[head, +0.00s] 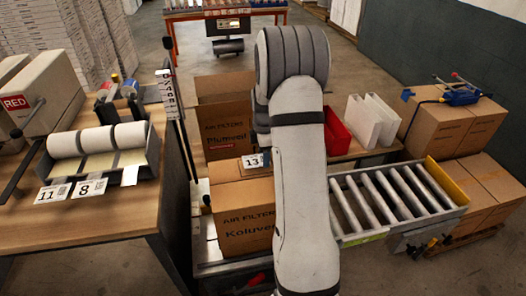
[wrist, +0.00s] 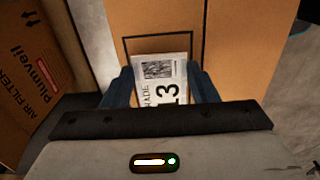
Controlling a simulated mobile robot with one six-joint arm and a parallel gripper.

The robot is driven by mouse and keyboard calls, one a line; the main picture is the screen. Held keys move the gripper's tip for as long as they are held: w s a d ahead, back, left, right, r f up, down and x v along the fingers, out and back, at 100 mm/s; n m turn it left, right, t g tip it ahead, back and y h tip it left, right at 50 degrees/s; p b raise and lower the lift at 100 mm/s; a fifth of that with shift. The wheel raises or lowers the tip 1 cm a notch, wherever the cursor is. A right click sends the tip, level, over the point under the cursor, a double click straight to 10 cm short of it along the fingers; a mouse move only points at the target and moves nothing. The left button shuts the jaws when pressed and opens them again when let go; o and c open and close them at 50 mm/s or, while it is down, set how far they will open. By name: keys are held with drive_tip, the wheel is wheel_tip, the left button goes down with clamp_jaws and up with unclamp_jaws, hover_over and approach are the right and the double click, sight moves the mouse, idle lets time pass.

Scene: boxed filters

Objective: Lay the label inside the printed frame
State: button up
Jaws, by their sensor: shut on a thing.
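A white label marked 13 (wrist: 165,82), with a printed code patch, is between the blue fingers of my gripper (wrist: 164,76). The gripper is shut on it. It also shows in the head view as a small white label (head: 255,160) at the top of the Koluver carton (head: 243,215). The printed frame (wrist: 158,36) is a thin dark outline on the cardboard. Its top edge shows just beyond the label's far edge; its lower part is hidden by the label and gripper. I cannot tell whether the label touches the cardboard. My arm hides the gripper in the head view.
A Plumveil carton (head: 225,122) stands behind the Koluver carton. A roller conveyor (head: 395,203) lies to the right. The left bench (head: 105,220) holds label rolls (head: 98,138) and labels 11 (head: 52,194) and 8 (head: 88,188). A dark post (head: 180,125) rises left of the carton.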

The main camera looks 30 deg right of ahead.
drive_tip(key=shift+f, duration=0.5)
drive_tip(key=o, duration=0.9)
drive_tip(key=shift+c, duration=0.2)
drive_tip(key=shift+r, duration=0.1)
wheel_tip(320, 180, up, 9)
drive_tip(key=p, duration=0.5)
idle(0.4)
idle(0.3)
